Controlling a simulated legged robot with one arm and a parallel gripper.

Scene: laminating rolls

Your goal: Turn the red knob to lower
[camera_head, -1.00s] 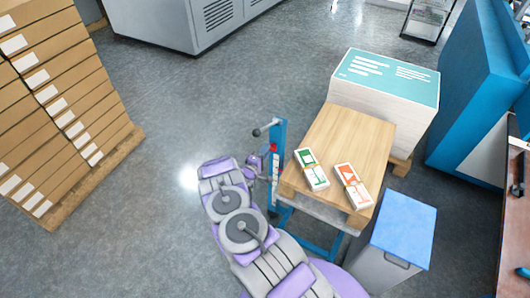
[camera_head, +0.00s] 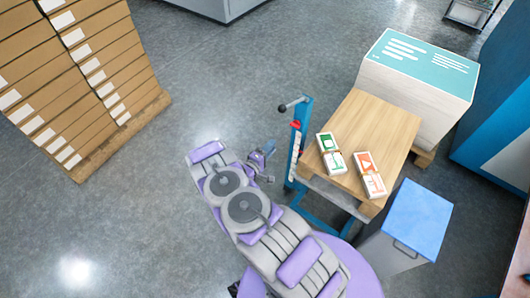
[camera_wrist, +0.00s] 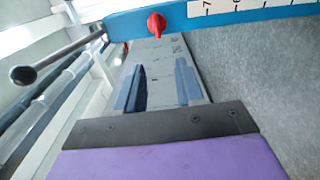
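The red knob (camera_head: 295,125) sits on the side of the upright blue post (camera_head: 303,142), near its top, above a white scale strip. In the wrist view, the red knob (camera_wrist: 157,24) shows at the top centre, beyond the fingers, on the blue bar beside the white scale (camera_wrist: 245,9). A lever with a dark ball end (camera_wrist: 24,75) reaches out to the left. My gripper (camera_head: 268,163) is left of the post, apart from it. In the wrist view, my gripper (camera_wrist: 160,85) has its two fingers spread with nothing between them.
The post stands at the front left of a wooden-topped table (camera_head: 375,125) with a green-marked pack (camera_head: 331,155) and an orange-marked pack (camera_head: 370,175). A blue-lidded bin (camera_head: 415,220) is at right. Boxes on a pallet (camera_head: 80,80) stand left. The floor between is clear.

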